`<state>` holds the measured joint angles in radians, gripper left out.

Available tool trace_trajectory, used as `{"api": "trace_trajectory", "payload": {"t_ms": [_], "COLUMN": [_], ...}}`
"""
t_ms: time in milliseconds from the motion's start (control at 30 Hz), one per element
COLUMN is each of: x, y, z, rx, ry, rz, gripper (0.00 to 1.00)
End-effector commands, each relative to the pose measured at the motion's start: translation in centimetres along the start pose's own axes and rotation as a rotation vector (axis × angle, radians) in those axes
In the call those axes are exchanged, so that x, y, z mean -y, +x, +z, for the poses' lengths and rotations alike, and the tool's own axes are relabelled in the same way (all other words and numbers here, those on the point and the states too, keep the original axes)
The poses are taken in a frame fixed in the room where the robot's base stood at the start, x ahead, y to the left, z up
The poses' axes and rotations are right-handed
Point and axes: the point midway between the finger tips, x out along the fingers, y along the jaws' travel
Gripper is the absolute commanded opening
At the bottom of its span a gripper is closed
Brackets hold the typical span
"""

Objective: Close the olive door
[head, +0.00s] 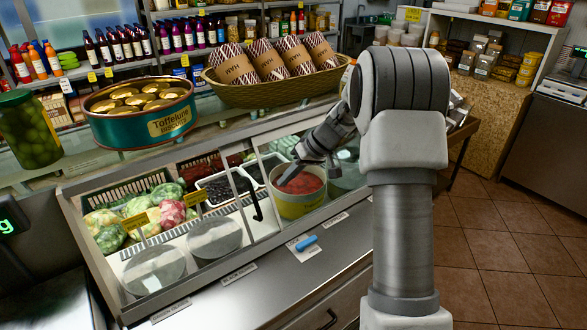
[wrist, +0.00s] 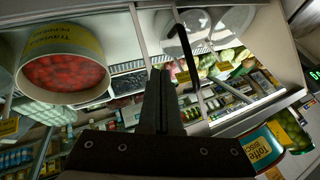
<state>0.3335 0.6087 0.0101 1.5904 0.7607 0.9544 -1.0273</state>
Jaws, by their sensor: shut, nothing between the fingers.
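The glass-fronted counter case has a framed glass door (head: 218,208) with a curved black handle (head: 248,195). My gripper (head: 284,181) is shut and empty, over the tub's left side and right of the handle. In the wrist view my closed fingers (wrist: 160,78) point toward the case, with the handle (wrist: 188,50) close to their right. I see no contact with it.
A green tin (head: 140,120) and a wicker basket (head: 275,90) of patterned packs stand on the case top. A jar of green olives (head: 25,135) stands at far left. A blue object (head: 306,243) lies on the front ledge. Tiled floor is clear at right.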

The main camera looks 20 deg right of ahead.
Motion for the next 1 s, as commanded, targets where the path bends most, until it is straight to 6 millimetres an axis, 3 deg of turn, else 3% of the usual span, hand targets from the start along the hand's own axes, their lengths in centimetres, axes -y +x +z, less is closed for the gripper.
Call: {"api": "trace_trajectory", "payload": {"t_ms": [167, 400, 1000], "x": [0.1, 3.0, 3.9], "y": [3.8, 5.1, 5.7], "z": [0.1, 0.1, 0.3], "rx": [0.004, 0.001, 0.0], "ry": [0.001, -0.001, -0.001], "rz": [-0.002, -0.001, 0.0], "gripper": [0.0, 0.0, 0.0]}}
